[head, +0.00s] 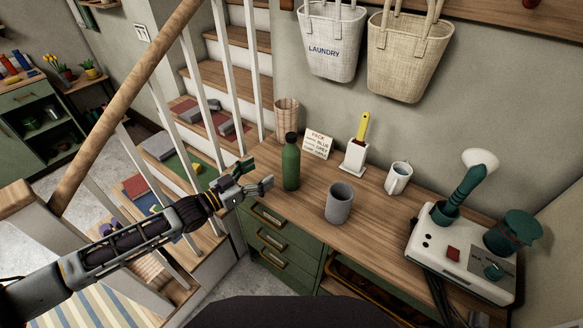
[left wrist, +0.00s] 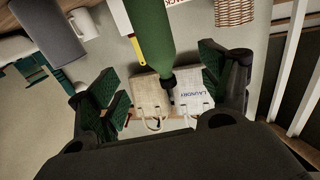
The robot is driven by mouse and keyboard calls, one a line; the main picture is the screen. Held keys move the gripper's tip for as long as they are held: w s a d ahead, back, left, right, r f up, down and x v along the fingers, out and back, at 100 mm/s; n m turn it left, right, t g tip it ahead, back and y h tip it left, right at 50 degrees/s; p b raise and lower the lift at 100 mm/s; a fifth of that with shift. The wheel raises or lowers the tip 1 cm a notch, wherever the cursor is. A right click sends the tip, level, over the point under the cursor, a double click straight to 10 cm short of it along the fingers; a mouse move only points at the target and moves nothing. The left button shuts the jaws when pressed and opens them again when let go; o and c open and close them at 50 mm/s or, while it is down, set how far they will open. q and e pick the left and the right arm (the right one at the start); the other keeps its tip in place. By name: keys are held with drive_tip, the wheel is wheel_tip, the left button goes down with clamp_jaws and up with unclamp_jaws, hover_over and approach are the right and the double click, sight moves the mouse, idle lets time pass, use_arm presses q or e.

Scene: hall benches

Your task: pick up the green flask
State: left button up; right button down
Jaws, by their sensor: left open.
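The green flask (head: 291,164) stands upright on the wooden counter, with a dark cap. My left gripper (head: 261,176) is open and empty just to the left of the flask, with a small gap between its fingertips and the flask. In the left wrist view, the green flask (left wrist: 150,38) shows upside down, roughly between the two spread fingers of my left gripper (left wrist: 170,82), and neither finger appears to touch it. The bottom of the flask is cut off there. My right gripper is in neither view.
A grey cup (head: 339,204) stands on the counter right of the flask. A small sign (head: 318,144), a brush in a holder (head: 355,158) and a wicker basket (head: 286,118) are behind. A white mug (head: 398,178) and a machine (head: 465,250) are further right. Stair railings (head: 205,95) run near my left arm.

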sight(284, 160)
use_arm(q)
drive_tip(key=shift+p+x, duration=0.4)
drive_tip(key=shift+x, duration=3.35)
drive_tip(key=shift+w+d, duration=0.1)
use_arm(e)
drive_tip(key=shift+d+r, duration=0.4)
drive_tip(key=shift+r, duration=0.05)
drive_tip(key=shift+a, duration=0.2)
use_arm(q)
drive_tip(key=shift+f+p+x, duration=0.2)
drive_tip(key=shift+p+x, duration=0.25)
drive_tip(key=shift+x, duration=2.15)
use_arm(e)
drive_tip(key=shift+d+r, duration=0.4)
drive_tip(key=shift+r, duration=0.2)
use_arm(q)
drive_tip(key=shift+f, duration=0.1)
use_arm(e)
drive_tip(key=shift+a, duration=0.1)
